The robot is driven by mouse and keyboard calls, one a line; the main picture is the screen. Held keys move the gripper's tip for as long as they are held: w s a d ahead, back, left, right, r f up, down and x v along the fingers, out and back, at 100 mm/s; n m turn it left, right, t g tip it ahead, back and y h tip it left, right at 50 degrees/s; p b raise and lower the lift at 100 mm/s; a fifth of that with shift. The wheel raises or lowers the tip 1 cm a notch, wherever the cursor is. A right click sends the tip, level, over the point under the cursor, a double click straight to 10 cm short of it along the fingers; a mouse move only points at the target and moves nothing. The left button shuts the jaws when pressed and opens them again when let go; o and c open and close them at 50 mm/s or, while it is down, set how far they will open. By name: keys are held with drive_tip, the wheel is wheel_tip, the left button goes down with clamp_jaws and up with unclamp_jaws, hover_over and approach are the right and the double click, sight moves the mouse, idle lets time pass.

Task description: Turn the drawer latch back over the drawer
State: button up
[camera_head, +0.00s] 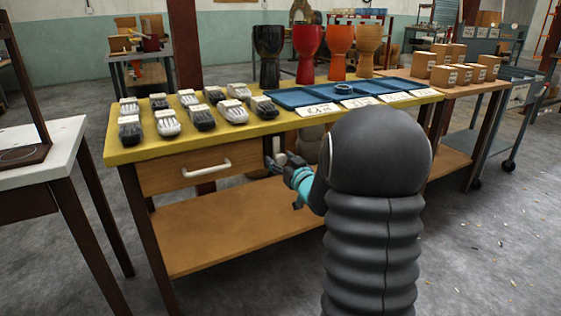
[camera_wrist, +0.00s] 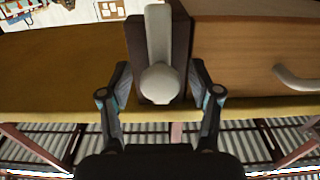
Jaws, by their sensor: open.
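The drawer (camera_head: 185,168) has a wooden front with a pale handle (camera_head: 206,169) and sits under the yellow tabletop, looking shut. The latch is a pale bar with a round knob (camera_wrist: 160,83), lying along a dark block (camera_wrist: 136,35) beside the drawer front (camera_wrist: 235,60). In the wrist view, which looks upside down, the bar runs straight up from the knob, parallel to the drawer's side edge and not across the front. My gripper (camera_wrist: 160,72) is open, one finger on each side of the knob. In the head view my gripper (camera_head: 284,163) partly hides the latch.
The yellow workbench (camera_head: 140,148) carries several shoe-like items (camera_head: 168,122), goblet drums (camera_head: 307,52) and a blue tray (camera_head: 300,97). A lower shelf (camera_head: 220,235) lies below the drawer. A white table (camera_head: 50,150) stands at left.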

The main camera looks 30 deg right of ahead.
drive_tip(key=c, duration=1.1)
drive_tip(key=shift+a, duration=0.2)
drive_tip(key=shift+c, duration=0.2)
drive_tip(key=shift+d, duration=0.15)
